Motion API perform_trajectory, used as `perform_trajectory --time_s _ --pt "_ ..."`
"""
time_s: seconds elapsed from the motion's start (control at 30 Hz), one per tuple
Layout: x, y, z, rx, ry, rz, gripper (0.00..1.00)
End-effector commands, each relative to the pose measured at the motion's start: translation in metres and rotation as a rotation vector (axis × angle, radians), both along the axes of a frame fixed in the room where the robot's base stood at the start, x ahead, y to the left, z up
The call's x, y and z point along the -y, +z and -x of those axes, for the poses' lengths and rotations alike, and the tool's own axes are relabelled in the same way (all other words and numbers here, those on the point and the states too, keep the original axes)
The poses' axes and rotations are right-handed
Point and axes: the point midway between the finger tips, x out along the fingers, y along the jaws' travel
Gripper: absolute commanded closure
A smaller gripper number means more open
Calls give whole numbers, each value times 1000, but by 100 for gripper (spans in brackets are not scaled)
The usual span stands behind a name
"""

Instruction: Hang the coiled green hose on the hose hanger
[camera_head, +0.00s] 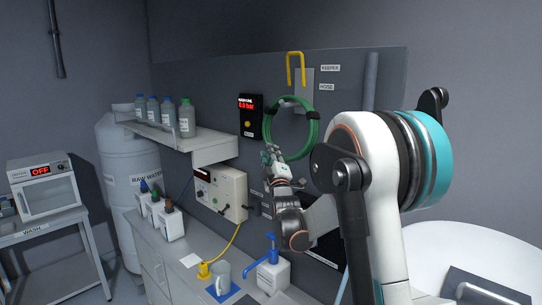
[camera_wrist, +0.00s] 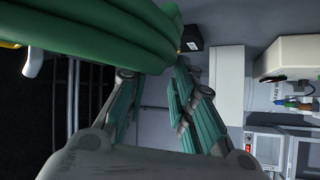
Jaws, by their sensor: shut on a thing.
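The coiled green hose (camera_head: 315,128) stands as an upright ring against the grey wall panel, just below the HOSE label. A pale peg-like part, apparently the hose hanger (camera_head: 289,103), shows inside the top of the ring. I cannot tell whether the coil rests on it. My gripper (camera_head: 273,154) is at the coil's lower left, shut on the hose. In the wrist view the green strands (camera_wrist: 105,30) fill the top, beyond my gripper's fingers (camera_wrist: 155,84). A white peg end (camera_wrist: 33,62) shows beneath the strands at left.
A yellow keeper hook (camera_head: 295,68) is above the coil. A black display box (camera_head: 249,117) is close to its left. A bottle shelf (camera_head: 190,138) juts out at left.

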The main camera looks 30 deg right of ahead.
Motion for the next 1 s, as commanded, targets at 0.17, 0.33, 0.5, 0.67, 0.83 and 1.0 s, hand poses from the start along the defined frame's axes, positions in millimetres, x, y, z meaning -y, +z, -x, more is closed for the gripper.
perform_trajectory --time_s 0.17,0.33,0.5,0.67,0.83,1.0 --pt "-1 -3 0 -4 2 -4 57" --pt "-1 -2 0 -3 1 -3 53" --pt "-1 -2 0 -3 1 -3 53" --pt "-4 -6 10 -3 1 -3 53" --pt "-12 -16 38 -2 2 -2 53" --pt "-22 -28 69 -2 2 -2 53"
